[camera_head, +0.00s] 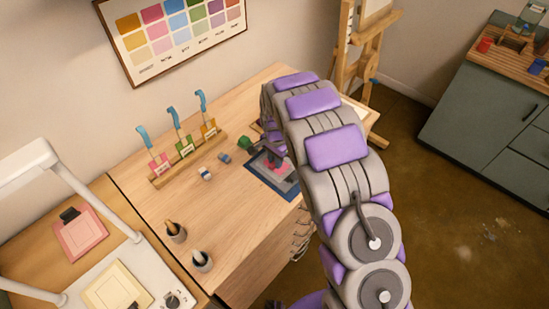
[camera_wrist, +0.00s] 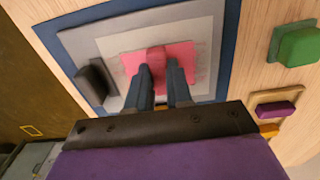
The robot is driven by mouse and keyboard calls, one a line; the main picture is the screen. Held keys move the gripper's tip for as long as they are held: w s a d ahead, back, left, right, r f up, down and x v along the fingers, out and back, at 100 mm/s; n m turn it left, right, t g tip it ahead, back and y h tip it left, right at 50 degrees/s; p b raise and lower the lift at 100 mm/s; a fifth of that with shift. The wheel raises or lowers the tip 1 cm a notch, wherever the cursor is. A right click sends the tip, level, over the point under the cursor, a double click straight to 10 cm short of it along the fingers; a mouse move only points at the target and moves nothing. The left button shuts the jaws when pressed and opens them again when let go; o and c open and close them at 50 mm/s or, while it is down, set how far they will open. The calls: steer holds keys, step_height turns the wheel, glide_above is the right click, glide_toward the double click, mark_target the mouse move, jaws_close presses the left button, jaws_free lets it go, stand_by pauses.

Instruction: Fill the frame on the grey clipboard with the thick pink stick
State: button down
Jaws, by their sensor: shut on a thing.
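The grey clipboard (camera_wrist: 205,22) lies on a blue mat (camera_wrist: 228,60), with a black clip (camera_wrist: 96,80) at its left in the wrist view. In the head view the clipboard (camera_head: 288,184) is partly hidden by my arm. My gripper (camera_wrist: 160,72) is over the clipboard, its fingers shut on the thick pink stick (camera_wrist: 156,54). The stick's tip is at a pink patch (camera_wrist: 184,56) on the sheet; contact is hard to tell. Pink spreads to both sides of the stick, with streaky edges. The fingers hide the near middle of the patch.
A green block (camera_wrist: 300,45) and a small tray with a purple block (camera_wrist: 276,109) lie right of the mat in the wrist view. In the head view, a wooden rack (camera_head: 190,160) holds blue-handled tools.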

steer(key=shift+s+d, duration=0.35)
steer(key=shift+d, duration=0.25)
steer(key=shift+s+d, duration=0.35)
steer(key=shift+d, duration=0.2)
steer(key=shift+a, duration=0.1)
steer(key=shift+w+a+r+p, duration=0.15)
steer(key=shift+w+a+p, duration=0.35)
steer(key=shift+w+a, duration=0.55)
steer(key=shift+s+a, duration=0.1)
steer(key=shift+r+p, duration=1.1)
steer(key=shift+r, duration=2.45)
steer(key=shift+f, duration=0.1)
